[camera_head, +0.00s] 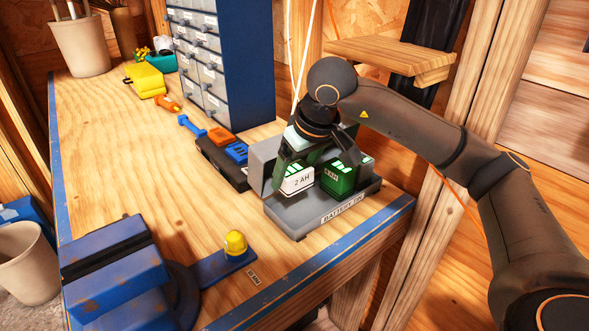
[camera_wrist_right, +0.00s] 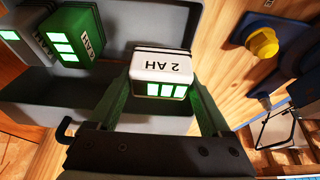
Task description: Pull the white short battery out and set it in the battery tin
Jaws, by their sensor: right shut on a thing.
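The white short battery (camera_head: 297,181), marked 2 AH, is between the fingers of my right gripper (camera_head: 312,160), which is shut on it. The white battery (camera_wrist_right: 162,68) also shows between both fingers (camera_wrist_right: 162,95) in the right wrist view. The grey battery tin (camera_head: 315,220) stands near the bench's right end with its label facing front. The white battery is at the tin's left part; I cannot tell whether it touches the floor of the tin. A green battery (camera_head: 338,180), marked 4AH, sits in the tin to its right. My left gripper is out of view.
A dark charger (camera_head: 222,165) with blue and orange batteries lies left of the tin. A grey drawer cabinet (camera_head: 205,65) stands behind. The bench's middle-left is clear. Another greyish battery (camera_wrist_right: 25,35) shows in the wrist view.

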